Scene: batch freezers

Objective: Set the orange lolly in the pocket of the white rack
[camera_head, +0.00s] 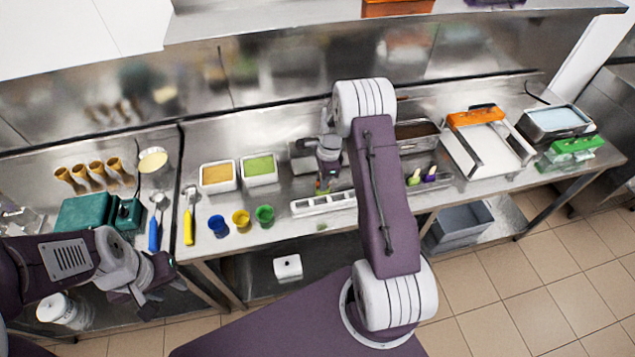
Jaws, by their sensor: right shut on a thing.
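The white rack (312,207) lies along the front of the steel counter, with a row of dark pockets. My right gripper (324,182) is just above and behind the rack's left part, shut on the orange lolly (321,185), of which only a small bit shows. Whether the lolly touches a pocket cannot be told. My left gripper (146,293) is low at the left, away from the rack; its jaw gap is unclear.
Blue (218,226), yellow (241,219) and green (264,215) cups stand left of the rack. Behind them are two white tubs (218,187). A yellow-handled scoop (188,224) lies further left. A white tray (492,160) with an orange clamp is at right.

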